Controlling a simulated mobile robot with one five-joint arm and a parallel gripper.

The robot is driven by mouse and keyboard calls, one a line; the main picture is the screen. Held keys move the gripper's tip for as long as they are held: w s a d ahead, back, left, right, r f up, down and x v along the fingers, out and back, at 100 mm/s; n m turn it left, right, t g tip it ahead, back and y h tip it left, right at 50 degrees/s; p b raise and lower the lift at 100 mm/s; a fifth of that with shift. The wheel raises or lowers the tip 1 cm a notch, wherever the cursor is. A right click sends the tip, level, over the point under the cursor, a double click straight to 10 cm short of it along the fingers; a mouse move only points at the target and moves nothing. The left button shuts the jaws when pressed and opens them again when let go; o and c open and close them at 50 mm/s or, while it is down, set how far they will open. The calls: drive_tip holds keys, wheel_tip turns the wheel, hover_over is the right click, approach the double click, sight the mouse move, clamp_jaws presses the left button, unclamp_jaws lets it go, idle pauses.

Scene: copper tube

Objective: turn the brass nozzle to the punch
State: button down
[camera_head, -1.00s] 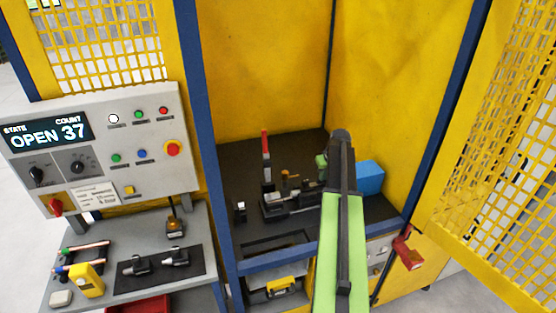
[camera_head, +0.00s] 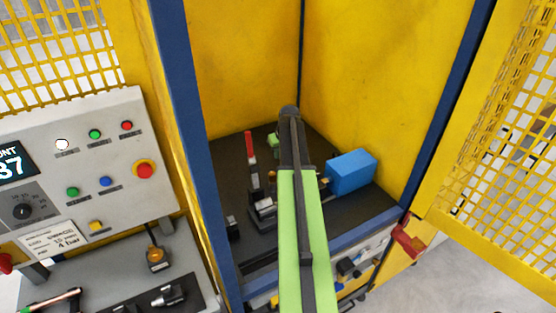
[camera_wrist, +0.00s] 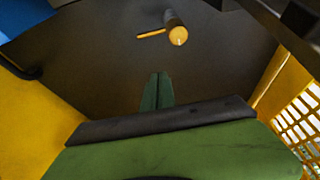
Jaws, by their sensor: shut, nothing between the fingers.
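The brass nozzle (camera_wrist: 177,30) shows in the wrist view as a short round piece with a bright end face and a thin brass arm pointing left. My gripper (camera_wrist: 157,76) is shut and empty, its green fingertips together below the nozzle in that view and apart from it in the picture. In the head view my green and black arm reaches into the yellow booth and hides much of the fixture (camera_head: 263,214). A small brass-coloured bit (camera_head: 323,181) shows right of the arm; I cannot tell whether it is the nozzle. I cannot make out the punch.
A red upright lever (camera_head: 250,146) stands left of the arm. A blue box (camera_head: 351,172) stands right of it, near the yellow wall. A blue post (camera_head: 177,120) borders the booth opening on the left. The control panel (camera_head: 85,175) lies outside it.

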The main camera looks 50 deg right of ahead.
drive_tip(key=b+x, duration=0.2)
drive_tip(key=x, duration=0.1)
drive_tip(key=b+x, duration=0.6)
drive_tip(key=shift+s+f, duration=0.2)
drive_tip(key=shift+f, duration=0.1)
drive_tip(key=s, duration=0.2)
drive_tip(key=s+a, duration=0.1)
drive_tip(key=shift+s+a+r, duration=0.1)
drive_tip(key=shift+s+r, duration=0.15)
drive_tip(key=shift+r, duration=0.05)
drive_tip(key=shift+s, duration=0.25)
drive_tip(key=shift+w, duration=0.1)
drive_tip(key=shift+a, duration=0.15)
